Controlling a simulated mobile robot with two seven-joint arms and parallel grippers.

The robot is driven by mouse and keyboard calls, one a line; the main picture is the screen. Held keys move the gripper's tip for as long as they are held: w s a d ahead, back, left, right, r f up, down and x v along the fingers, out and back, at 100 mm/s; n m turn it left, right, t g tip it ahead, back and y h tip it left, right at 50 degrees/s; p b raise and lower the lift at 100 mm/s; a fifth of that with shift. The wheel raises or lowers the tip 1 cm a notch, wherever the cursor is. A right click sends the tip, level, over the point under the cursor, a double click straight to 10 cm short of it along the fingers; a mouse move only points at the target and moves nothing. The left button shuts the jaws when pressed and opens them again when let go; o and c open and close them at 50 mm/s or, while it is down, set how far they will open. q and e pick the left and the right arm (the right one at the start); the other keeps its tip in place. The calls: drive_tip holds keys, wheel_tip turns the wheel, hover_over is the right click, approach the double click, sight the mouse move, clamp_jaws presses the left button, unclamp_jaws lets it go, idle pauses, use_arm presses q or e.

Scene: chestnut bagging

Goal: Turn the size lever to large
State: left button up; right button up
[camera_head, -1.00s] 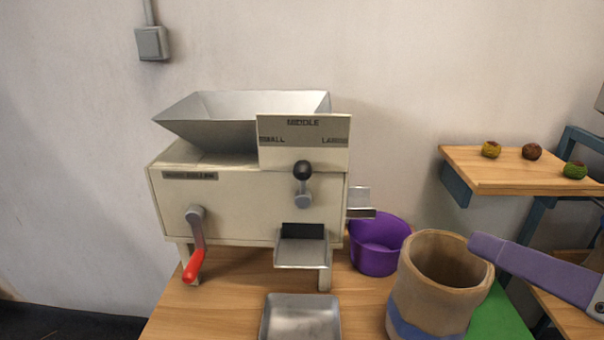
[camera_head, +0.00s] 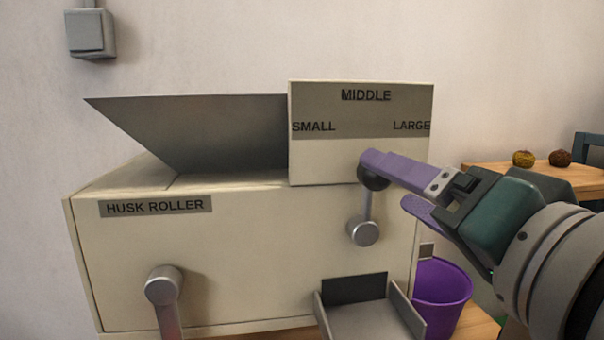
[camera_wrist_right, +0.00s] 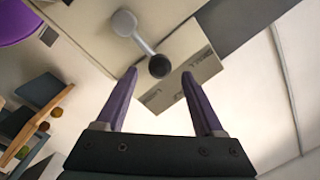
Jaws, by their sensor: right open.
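The husk roller (camera_head: 240,255) is a cream machine with a sign panel (camera_head: 362,150) marked SMALL, MIDDLE and LARGE. Its size lever (camera_head: 366,205) has a grey pivot at the bottom and a dark knob at the top, and points up toward MIDDLE. My right gripper (camera_head: 385,182) is open, with purple fingers at the knob. The upper finger overlaps the top of the knob in the head view; I cannot tell if they touch. In the right wrist view, the knob (camera_wrist_right: 159,66) lies between and just beyond the fingertips (camera_wrist_right: 159,72). My left gripper is out of view.
A metal chute (camera_head: 368,320) sticks out below the lever. A purple bucket (camera_head: 441,297) stands right of the machine, under my right arm. A crank (camera_head: 164,288) is at the lower left.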

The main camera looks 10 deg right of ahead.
sight(383, 181)
drive_tip(key=shift+w+a, duration=0.15)
drive_tip(key=shift+w, duration=1.05)
drive_tip(key=shift+w+a, duration=0.15)
drive_tip(key=shift+w, duration=1)
clamp_jaws()
drive_tip(key=shift+f, duration=0.1)
